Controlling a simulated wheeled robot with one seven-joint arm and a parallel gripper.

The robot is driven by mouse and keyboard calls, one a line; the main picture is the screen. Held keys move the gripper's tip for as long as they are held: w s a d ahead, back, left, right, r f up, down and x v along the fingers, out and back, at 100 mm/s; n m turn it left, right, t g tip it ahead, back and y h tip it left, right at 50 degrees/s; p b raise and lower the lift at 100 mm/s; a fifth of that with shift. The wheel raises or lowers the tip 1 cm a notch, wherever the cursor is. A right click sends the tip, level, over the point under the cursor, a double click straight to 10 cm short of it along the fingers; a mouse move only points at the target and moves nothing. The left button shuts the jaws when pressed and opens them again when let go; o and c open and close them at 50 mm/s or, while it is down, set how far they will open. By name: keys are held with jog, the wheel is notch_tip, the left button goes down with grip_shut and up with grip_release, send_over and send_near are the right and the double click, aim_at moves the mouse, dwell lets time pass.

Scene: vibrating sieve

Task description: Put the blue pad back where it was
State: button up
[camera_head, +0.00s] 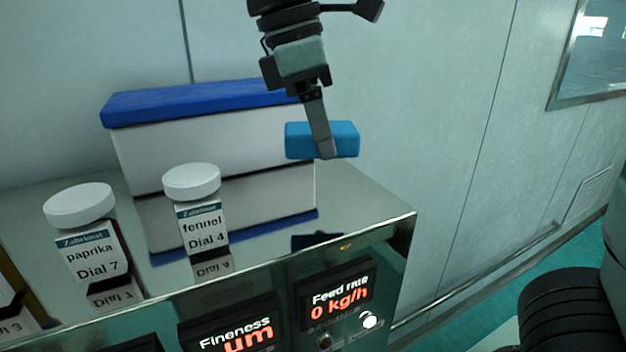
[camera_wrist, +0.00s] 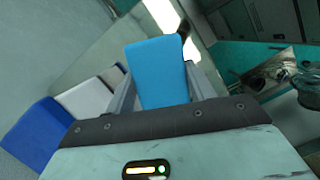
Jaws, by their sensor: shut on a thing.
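The blue pad (camera_head: 296,140) is a light-blue block held between the fingers of my gripper (camera_head: 326,150). In the head view it hangs in the air above the right part of the shiny metal machine top (camera_head: 366,205), in front of and beside the right end of a white box with a dark blue lid. A dark reflection shows on the metal below it, so it looks apart from the surface. In the wrist view the pad (camera_wrist: 157,72) stands between both fingers. One finger covers part of it in the head view.
The white box (camera_head: 215,150) with its blue lid (camera_head: 200,100) stands at the back. A paprika jar (camera_head: 88,235) and a fennel jar (camera_head: 197,210) stand in front of it. Displays reading fineness (camera_head: 235,330) and feed rate (camera_head: 338,297) are on the machine's front. The top's right corner is clear.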

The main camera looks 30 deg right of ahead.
aim_at(303, 128)
notch_tip(303, 128, down, 8)
jog(key=shift+r+p, duration=0.2)
jog(key=shift+p, duration=0.5)
jog(key=shift+s+f, duration=0.1)
jog(key=o, duration=1)
jog(key=shift+c, duration=0.2)
jog(key=b+v, duration=0.2)
jog(key=v, duration=1)
